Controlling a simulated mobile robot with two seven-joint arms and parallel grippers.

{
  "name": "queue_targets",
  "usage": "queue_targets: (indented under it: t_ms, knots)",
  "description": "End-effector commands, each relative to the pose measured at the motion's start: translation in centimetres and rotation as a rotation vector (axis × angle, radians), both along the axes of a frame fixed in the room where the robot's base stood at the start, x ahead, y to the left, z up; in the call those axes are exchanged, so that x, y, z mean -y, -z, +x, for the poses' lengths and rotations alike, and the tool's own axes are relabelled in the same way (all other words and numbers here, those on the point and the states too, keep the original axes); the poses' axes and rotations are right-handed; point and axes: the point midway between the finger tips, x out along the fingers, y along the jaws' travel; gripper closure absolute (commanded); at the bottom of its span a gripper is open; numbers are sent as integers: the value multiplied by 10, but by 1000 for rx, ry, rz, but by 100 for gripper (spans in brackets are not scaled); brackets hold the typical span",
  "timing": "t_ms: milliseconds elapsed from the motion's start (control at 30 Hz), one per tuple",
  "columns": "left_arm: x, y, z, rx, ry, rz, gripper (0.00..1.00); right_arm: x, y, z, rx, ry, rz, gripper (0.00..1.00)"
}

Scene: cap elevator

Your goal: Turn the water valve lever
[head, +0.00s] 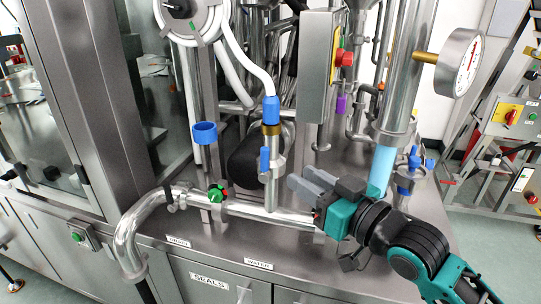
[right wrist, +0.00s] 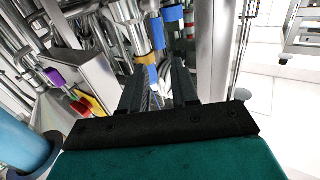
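The water valve lever (head: 265,160) is a small blue handle on the upright metal pipe behind the WATER label (head: 258,264). It hangs roughly vertical, below a brass collar and a blue hose fitting. My right gripper (head: 298,186) is just right of the lever, its fingers pointing left toward the pipe. In the right wrist view the gripper (right wrist: 158,88) has its two fingers apart with nothing held. The blue lever (right wrist: 152,75) shows ahead between the fingertips, and I see no clear contact. My left gripper is out of view.
A horizontal steel pipe (head: 270,214) runs in front. A control box with a red button (head: 344,58) and a gauge (head: 460,63) stand above right.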

Motion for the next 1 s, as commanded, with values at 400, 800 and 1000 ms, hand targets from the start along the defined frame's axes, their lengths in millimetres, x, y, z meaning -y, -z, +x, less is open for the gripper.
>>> queue_targets:
  t_ms: [400, 800, 1000]
  knots:
    - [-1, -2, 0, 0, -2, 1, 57, -51, -1, 64, 2, 0, 1, 71]
    - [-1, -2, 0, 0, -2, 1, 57, -64, 0, 81, 1, 1, -1, 71]
    - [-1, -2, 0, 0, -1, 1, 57, -64, 0, 81, 1, 1, -1, 74]
